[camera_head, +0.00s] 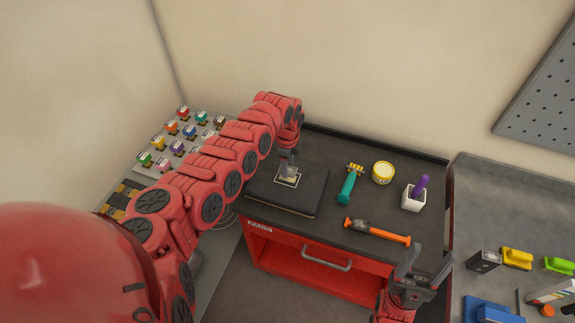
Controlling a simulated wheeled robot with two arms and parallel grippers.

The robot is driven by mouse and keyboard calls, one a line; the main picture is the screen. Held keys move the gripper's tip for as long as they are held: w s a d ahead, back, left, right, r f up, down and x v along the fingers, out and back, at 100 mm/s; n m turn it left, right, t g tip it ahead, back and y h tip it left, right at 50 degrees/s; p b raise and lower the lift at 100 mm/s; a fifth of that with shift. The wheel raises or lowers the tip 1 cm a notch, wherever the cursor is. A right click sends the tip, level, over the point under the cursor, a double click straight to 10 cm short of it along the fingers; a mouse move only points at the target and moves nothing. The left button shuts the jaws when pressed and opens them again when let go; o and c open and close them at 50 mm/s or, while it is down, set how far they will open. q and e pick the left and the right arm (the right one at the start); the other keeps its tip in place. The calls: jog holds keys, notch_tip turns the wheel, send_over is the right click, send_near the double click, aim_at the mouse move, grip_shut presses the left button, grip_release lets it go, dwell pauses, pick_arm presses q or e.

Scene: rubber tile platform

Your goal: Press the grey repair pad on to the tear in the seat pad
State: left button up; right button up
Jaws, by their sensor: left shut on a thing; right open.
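The black seat pad (305,198) lies flat on the left part of the red cart's dark top. A pale outlined patch area (294,183) shows on it, and the tear itself is hidden or too small to make out. My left gripper (290,160) points down over the seat pad, shut on the small grey repair pad (288,171). The repair pad is at or just above the pale outline; I cannot tell whether it touches. My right gripper (418,262) is open and empty by the cart's front right corner.
On the cart top (335,222) are a green-handled tool (347,188), a yellow tin (382,172), a white cup (412,202) with a purple item, and an orange-handled hammer (378,232). A grey bench (500,200) with several items stands at right. Small coloured items fill a left rack.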

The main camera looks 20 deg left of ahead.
pick_arm(q)
jog(key=shift+f, duration=0.25)
dwell(0.4)
jog(key=shift+f+b, duration=0.85)
jog(key=shift+f, duration=0.15)
jog(key=shift+f, duration=0.15)
dwell(0.4)
jog(key=shift+f+b, duration=0.45)
jog(key=shift+b, duration=0.15)
jog(key=shift+s, duration=0.1)
dwell(0.4)
jog(key=o, duration=1.2)
jog(key=shift+f, duration=0.1)
